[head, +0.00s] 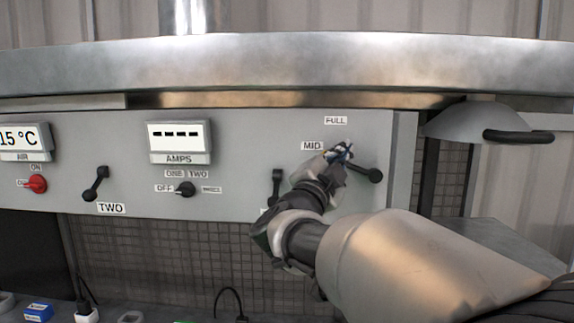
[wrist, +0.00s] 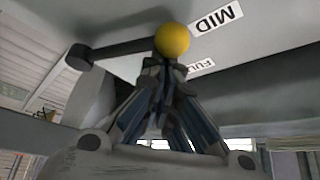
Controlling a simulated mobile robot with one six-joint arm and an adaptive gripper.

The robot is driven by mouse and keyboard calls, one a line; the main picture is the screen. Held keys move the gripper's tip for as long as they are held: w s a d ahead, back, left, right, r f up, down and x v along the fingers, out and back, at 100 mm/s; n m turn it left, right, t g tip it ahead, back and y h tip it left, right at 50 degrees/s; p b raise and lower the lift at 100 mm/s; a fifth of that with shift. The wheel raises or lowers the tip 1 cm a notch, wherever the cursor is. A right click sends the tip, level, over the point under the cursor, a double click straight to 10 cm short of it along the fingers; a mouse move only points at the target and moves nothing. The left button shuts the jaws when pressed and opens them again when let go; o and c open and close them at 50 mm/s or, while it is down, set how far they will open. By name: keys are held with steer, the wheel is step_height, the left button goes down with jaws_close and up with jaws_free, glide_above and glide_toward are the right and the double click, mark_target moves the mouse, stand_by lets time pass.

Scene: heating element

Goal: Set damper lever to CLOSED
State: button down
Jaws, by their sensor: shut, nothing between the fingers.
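The damper lever shows in the wrist view as a dark arm (wrist: 125,47) with a yellow knob (wrist: 172,40) at its end. Its dark pivot (head: 372,175) is on the right of the grey panel in the head view. The lever points between the MID label (head: 312,146) and the FULL label (head: 336,120), nearer MID. No CLOSED label is visible; my arm covers part of the panel. My gripper (head: 345,152) is shut and empty, its fingertips (wrist: 165,72) right at the knob. I cannot tell whether they touch it. In the head view the gripper hides the knob.
Another black lever (head: 277,188) is just left of my gripper, partly hidden. Further left are an AMPS display (head: 179,140), a black rotary switch (head: 185,189), the lever marked TWO (head: 96,184) and a red knob (head: 37,184). A metal hood (head: 300,70) overhangs the panel.

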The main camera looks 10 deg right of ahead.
step_height(320, 180, down, 9)
steer(key=n+t+y+b, duration=0.6)
steer(key=n+b, duration=0.8)
steer(key=b, duration=0.3)
steer(key=shift+w+a+f+n, duration=0.15)
steer(key=shift+a+n, duration=0.15)
steer(key=shift+a, duration=0.15)
steer(key=shift+b, duration=0.35)
